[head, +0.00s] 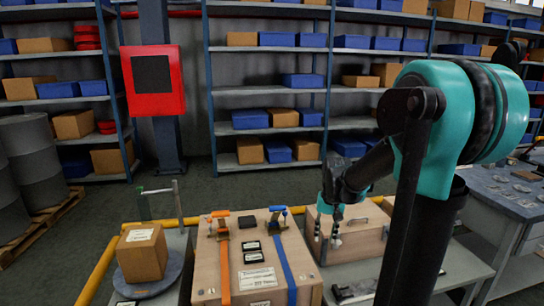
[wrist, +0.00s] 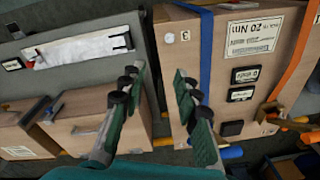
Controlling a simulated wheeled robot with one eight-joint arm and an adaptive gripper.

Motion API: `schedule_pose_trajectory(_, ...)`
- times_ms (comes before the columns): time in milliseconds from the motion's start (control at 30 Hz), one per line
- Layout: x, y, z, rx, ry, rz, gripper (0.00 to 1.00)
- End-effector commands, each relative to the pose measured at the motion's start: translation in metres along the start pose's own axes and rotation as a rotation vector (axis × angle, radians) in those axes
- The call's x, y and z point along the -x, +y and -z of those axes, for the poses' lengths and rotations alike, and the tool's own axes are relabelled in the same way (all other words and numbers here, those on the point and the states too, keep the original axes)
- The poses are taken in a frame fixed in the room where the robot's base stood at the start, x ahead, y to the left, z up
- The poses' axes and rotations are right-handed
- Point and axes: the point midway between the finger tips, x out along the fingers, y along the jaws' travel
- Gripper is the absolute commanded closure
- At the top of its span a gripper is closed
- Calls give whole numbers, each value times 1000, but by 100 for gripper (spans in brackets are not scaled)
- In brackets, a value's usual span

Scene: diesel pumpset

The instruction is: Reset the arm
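My gripper (head: 328,238) hangs at the end of my teal and black arm in the head view. It is above the smaller wooden case, to the right of the strapped crate. In the wrist view my gripper (wrist: 158,82) shows two green-padded fingers spread apart with nothing between them. The strapped wooden crate (head: 207,280) carries an orange strap (head: 222,262) and a blue strap (head: 283,262). It also shows in the wrist view (wrist: 190,50), right of the fingers. The smaller wooden case (head: 368,238) has a handle and is partly hidden by my arm.
A brown box (head: 141,254) sits on a round grey plate (head: 165,280) at the left. A yellow rail (head: 100,272) runs along the left side. A workbench with flat parts (head: 508,195) stands at the right. Shelves line the back, with bare floor in front.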

Motion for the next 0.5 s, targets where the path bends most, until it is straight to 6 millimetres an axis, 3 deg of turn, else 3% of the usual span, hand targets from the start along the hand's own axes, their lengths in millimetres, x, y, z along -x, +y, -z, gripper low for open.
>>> schedule_pose_trajectory(33,-3,5,-19,15,27,1,68)
schedule_pose_trajectory(300,-27,28,-105,109,183,-1,68)
schedule_pose_trajectory(500,-46,40,-149,161,268,-8,68)
